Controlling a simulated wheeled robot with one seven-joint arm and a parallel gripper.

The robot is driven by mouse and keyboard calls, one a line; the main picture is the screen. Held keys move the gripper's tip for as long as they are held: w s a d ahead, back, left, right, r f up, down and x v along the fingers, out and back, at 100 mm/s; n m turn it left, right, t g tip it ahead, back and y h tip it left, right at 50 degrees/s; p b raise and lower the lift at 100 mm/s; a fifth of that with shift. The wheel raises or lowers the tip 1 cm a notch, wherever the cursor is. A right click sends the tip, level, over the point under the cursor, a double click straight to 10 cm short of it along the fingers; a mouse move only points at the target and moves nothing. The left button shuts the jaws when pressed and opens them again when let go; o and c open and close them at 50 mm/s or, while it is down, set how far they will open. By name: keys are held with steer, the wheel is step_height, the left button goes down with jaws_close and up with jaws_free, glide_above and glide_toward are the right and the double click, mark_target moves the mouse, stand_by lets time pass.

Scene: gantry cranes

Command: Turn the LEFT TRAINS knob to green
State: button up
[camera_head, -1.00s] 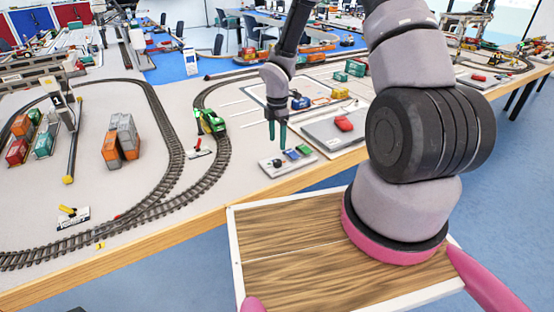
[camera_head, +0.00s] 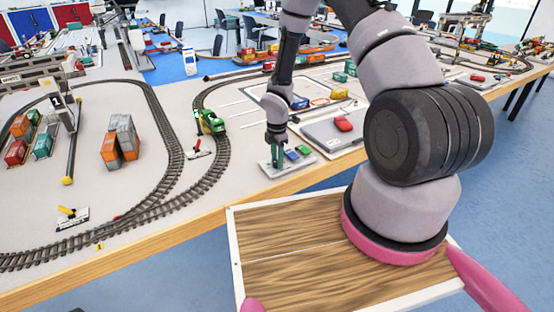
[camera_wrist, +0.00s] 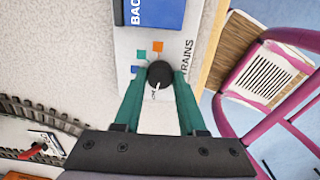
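The TRAINS knob (camera_wrist: 160,75) is round and black, and shows in the wrist view. A thin white mark at its edge points toward my gripper's palm, slightly left. Orange (camera_wrist: 157,46), teal-green (camera_wrist: 141,54) and blue squares lie beside the knob on the white panel (camera_wrist: 127,42). My gripper (camera_wrist: 161,76) has its green fingers on either side of the knob, with the tips close to it; I cannot tell whether they touch it. In the head view my gripper (camera_head: 276,163) points down at the panel's left end (camera_head: 285,172), and hides the knob.
A blue block marked BACK (camera_wrist: 155,12) stands on the panel beyond the knob. Blue and green blocks (camera_head: 303,150) sit right of my gripper. A grey panel with a red button (camera_head: 343,123) stands further right. Train track (camera_head: 215,165) lies left, and the wooden table edge (camera_head: 240,205) is near.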

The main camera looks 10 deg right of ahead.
jaws_close()
steer(key=shift+m, duration=0.3)
steer(key=m, duration=0.3)
steer(key=shift+m, duration=2)
steer(key=o, duration=0.9)
jaws_free()
steer(key=shift+c, duration=0.2)
steer(key=shift+r, duration=0.15)
